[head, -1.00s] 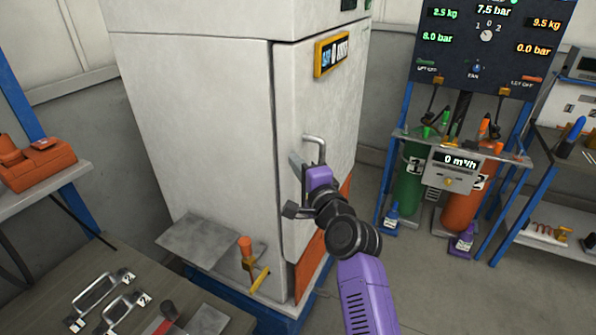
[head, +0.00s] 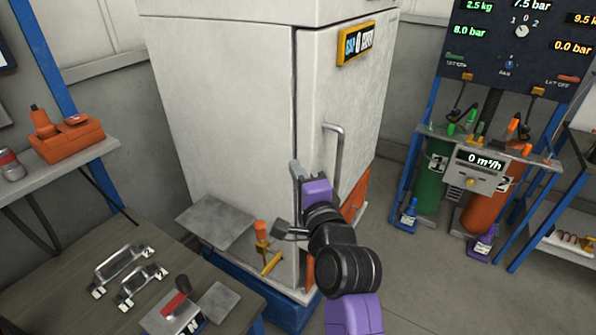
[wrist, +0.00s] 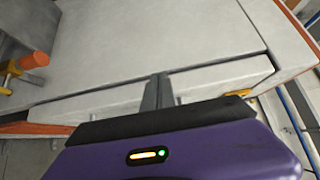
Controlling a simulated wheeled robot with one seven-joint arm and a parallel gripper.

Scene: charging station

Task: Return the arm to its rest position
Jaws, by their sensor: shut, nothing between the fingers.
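My gripper (head: 295,171) is at the end of my purple and black arm, in front of the white cabinet (head: 230,110) in the head view. Its grey fingers (wrist: 158,92) are together and empty in the wrist view. The gripper is left of the cabinet's door handle (head: 333,150) and apart from it. The cabinet door looks closed. The arm is bent and raised in front of the cabinet's lower right part.
An orange-handled valve (head: 262,240) and a grey shelf plate (head: 215,220) jut from the cabinet's lower front. A workbench (head: 60,280) with metal handles (head: 120,262) stands at lower left. Gas cylinders (head: 482,212) stand at right. Open floor (head: 440,290) lies at lower right.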

